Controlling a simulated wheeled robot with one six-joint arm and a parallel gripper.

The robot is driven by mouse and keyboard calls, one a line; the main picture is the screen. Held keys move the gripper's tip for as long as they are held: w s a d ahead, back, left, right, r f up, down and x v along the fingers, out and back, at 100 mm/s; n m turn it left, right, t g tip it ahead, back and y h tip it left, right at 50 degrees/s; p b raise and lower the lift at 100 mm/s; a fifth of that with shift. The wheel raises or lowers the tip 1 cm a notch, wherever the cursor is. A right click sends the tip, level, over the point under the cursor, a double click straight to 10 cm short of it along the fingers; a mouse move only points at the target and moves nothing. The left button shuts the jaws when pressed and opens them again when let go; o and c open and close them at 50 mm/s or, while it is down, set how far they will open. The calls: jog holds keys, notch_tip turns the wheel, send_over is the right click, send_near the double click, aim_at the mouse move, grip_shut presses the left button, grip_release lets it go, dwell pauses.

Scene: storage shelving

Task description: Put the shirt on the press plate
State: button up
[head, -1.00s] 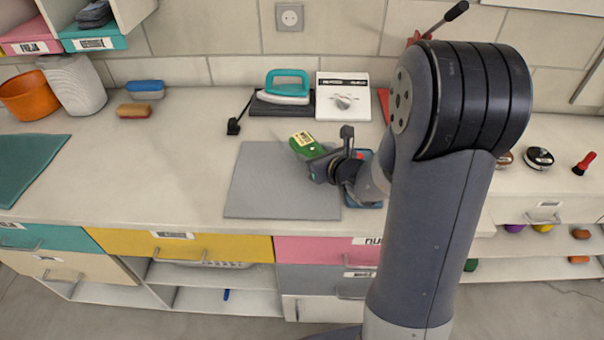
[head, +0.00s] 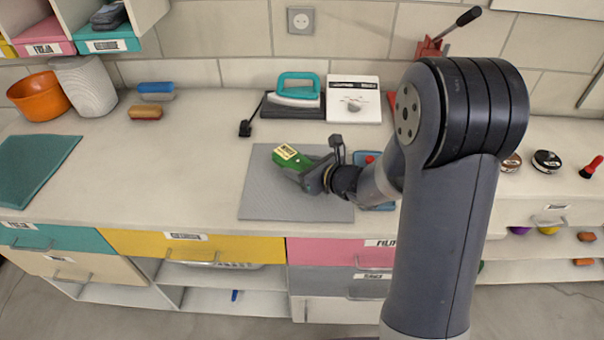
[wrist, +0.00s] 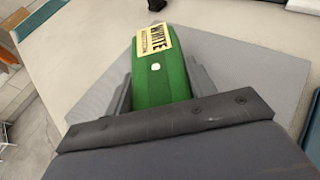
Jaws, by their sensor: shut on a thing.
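My gripper (head: 308,176) is shut on a green block-like thing (head: 290,160) with a cream label. In the wrist view the green thing (wrist: 160,78) sits between both fingers, and its label reads "WHITE". It is over the grey mat (head: 262,205) on the counter; I cannot tell whether it touches the mat. I see nothing that is clearly a shirt; a folded dark cloth (head: 108,15) lies in the upper left cubby. No press plate is plainly identifiable. A red device with a lever (head: 430,47) stands at the back, partly hidden by my arm.
An iron (head: 296,92) on a dark base and a white box with a dial (head: 354,100) stand behind the mat. A blue tray (head: 365,158) with a red knob is partly behind my arm. A teal mat (head: 35,170) lies left; the counter between the mats is clear.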

jog(key=shift+f, duration=1.25)
jog(key=shift+f, duration=0.15)
jog(key=o, duration=1)
